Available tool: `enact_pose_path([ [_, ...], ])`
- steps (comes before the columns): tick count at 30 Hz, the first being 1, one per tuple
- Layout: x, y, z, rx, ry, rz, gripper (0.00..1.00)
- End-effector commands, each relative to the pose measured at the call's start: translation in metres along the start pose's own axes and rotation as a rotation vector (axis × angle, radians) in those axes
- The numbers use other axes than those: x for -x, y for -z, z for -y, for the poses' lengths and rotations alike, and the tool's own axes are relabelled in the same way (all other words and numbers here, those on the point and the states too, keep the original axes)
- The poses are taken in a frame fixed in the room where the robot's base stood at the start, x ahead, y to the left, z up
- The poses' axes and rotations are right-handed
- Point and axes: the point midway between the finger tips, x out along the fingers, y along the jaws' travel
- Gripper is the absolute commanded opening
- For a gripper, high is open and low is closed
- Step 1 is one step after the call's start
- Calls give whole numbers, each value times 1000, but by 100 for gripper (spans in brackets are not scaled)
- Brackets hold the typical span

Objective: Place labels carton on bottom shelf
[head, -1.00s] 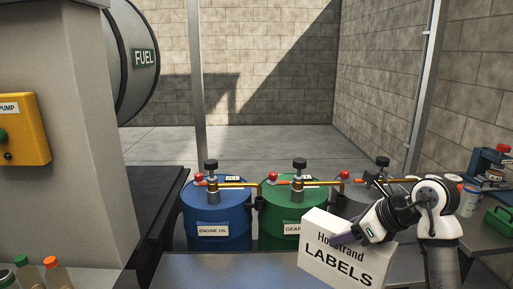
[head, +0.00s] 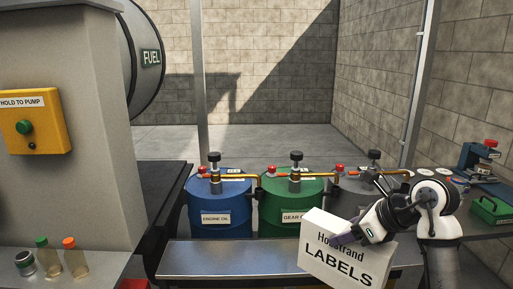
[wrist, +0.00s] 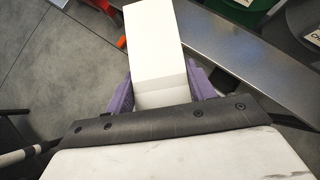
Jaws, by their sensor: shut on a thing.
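The labels carton (head: 345,250) is a white box with "LABELS" printed in black on its face, seen tilted in the head view. My gripper (head: 352,236) is shut on its upper part and holds it in front of the drums. In the wrist view the carton (wrist: 155,45) sits between the purple fingers of my gripper (wrist: 160,92). A grey metal surface (head: 230,262) runs below the drums, partly behind the carton. I cannot tell whether it is the bottom shelf.
A blue engine oil drum (head: 215,205) and a green gear oil drum (head: 290,208) with taps stand behind the metal surface. A yellow pump box (head: 35,122) is on the left pillar. Bottles (head: 75,258) stand at the lower left. A bench with a green box (head: 490,210) is at right.

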Motion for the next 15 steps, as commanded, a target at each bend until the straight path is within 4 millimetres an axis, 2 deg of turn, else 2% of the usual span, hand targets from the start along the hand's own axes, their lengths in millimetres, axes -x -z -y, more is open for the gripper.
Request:
enact_pose_path([
  [8, -23, 9, 8, -1, -2, 3, 0],
  [15, -58, 24, 16, -4, -4, 3, 0],
])
